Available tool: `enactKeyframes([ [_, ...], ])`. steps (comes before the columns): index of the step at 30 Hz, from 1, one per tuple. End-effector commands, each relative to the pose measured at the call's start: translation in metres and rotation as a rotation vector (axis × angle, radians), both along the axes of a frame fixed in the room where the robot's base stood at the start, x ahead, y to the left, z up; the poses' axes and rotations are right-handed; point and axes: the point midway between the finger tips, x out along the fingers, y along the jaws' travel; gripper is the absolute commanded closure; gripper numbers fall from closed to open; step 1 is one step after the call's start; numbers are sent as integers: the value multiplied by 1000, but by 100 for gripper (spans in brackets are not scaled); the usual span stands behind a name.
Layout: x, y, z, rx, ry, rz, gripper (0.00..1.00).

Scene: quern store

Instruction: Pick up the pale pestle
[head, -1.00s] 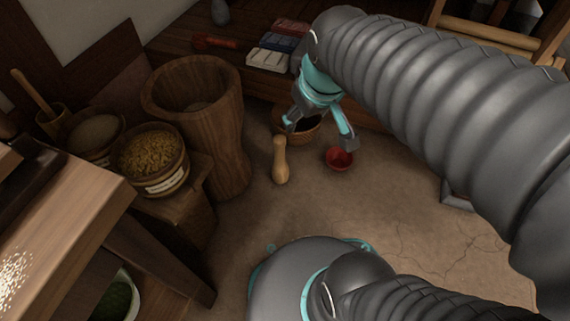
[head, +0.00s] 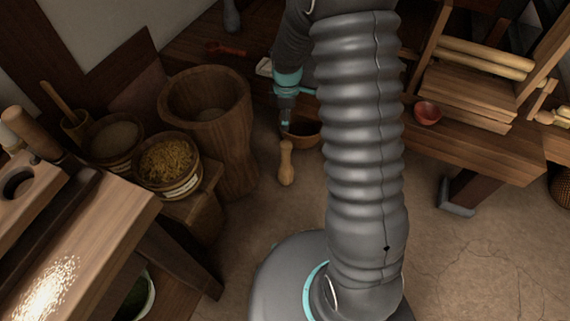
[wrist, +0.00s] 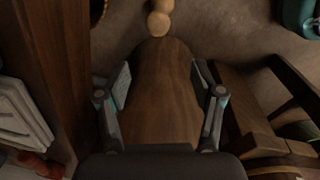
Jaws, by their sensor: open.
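The pale pestle (head: 286,163) stands on the floor, with its rounded knob up, in front of a brown bowl (head: 305,133) and right of the large wooden mortar (head: 205,125). My gripper (head: 286,121) is above and behind the pestle in the head view, apart from it. In the wrist view my gripper (wrist: 162,98) is open and empty. The mortar's wooden side (wrist: 160,85) shows between its fingers, seemingly beyond them. Part of the pestle (wrist: 159,20) shows at the top edge of that view, beyond the fingertips; its far end is cut off.
A grain tub (head: 168,165) stands on a low stand at left. A workbench (head: 85,250) fills the lower left. A red bowl (head: 427,113) sits on a wooden bench (head: 480,150) at right. Floor is clear before the pestle; my arm hides the middle.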

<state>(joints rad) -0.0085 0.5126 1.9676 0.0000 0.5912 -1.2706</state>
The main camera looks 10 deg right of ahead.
Motion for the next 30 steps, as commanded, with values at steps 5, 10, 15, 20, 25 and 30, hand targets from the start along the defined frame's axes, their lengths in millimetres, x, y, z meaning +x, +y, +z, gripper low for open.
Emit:
enactKeyframes([
  [5,11,1,-45,-6,48,134,33],
  [10,14,1,-68,-7,67,200,33],
  [15,14,1,-88,-8,73,216,33],
  [20,14,1,-117,-7,74,214,33],
  [25,15,0,-145,-8,72,213,33],
  [30,15,0,-158,-8,71,213,33],
])
